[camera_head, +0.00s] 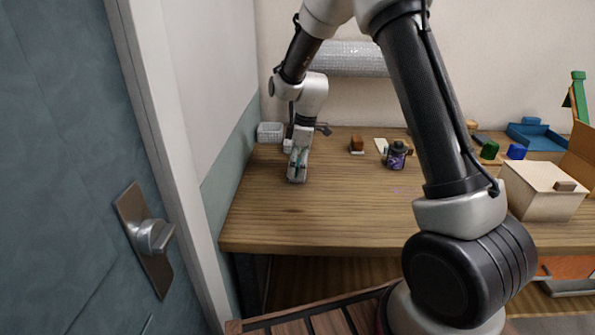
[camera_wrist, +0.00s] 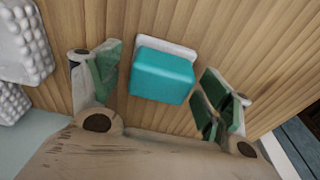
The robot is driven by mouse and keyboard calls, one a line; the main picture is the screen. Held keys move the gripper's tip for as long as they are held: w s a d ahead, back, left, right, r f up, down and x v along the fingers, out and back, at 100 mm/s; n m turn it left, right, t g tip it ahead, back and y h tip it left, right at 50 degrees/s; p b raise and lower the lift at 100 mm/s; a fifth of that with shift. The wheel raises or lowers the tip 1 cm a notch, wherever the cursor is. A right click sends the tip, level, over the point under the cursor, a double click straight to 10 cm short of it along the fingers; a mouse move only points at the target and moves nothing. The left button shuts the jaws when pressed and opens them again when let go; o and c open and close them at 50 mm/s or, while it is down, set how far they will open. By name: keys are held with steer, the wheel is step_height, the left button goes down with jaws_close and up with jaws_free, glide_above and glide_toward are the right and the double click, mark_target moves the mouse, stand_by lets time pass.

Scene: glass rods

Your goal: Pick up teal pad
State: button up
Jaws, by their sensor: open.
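The teal pad (camera_wrist: 162,76) shows in the wrist view as a rounded teal block with a white part (camera_wrist: 168,46) along its far edge. It is on the wooden table. My gripper (camera_wrist: 161,64) is open, with one green-lined finger to the left of the pad and the other to the right. A gap shows between the pad and the left finger; the right finger is closer, and I cannot tell whether it touches. In the head view my gripper (camera_head: 297,172) is low over the left part of the table, and I cannot make out the pad there.
A wooden box (camera_head: 540,190) is farther right. The front tabletop is clear.

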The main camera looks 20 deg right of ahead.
mark_target(298, 162)
steer(key=c, duration=1.1)
steer(key=shift+c, duration=0.2)
step_height(298, 162, up, 10)
steer(key=shift+r, duration=0.1)
steer(key=o, duration=0.5)
steer(key=c, duration=0.4)
steer(key=shift+o, duration=0.2)
